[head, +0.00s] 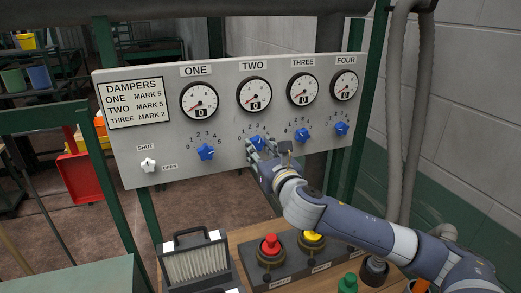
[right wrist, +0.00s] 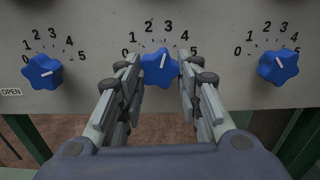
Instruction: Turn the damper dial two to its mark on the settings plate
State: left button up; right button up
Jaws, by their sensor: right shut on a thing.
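Damper dial two (head: 257,143) is a blue star-shaped knob under the gauge labelled TWO (head: 254,95). In the right wrist view, dial two (right wrist: 160,67) has a scale from 0 to 5, and its white pointer is near 3. My right gripper (right wrist: 160,85) is shut on dial two, with a finger on each side of it. In the head view, my right gripper (head: 262,149) partly hides the dial. The settings plate (head: 138,97) reads ONE MARK 5, TWO MARK 5, THREE MARK 2. My left gripper is not in view.
Blue dial one (head: 206,152) and dial three (head: 302,135) flank dial two; dial four (head: 342,128) is further right. A white shut/open knob (head: 149,165) is at lower left. A button box (head: 290,262) and a filter block (head: 196,264) stand below the panel.

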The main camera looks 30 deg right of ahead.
jog(key=shift+m, duration=0.3)
jog(key=m, duration=0.4)
jog(key=shift+a+m+p, duration=0.1)
jog(key=shift+m+p, duration=0.2)
jog(key=shift+m, duration=0.1)
jog(key=m, duration=0.6)
jog(key=shift+a+r, duration=0.1)
jog(key=shift+m, duration=0.3)
jog(key=o, duration=1.1)
jog(key=shift+c, duration=0.2)
jog(key=v, duration=0.7)
jog(key=shift+s, duration=0.25)
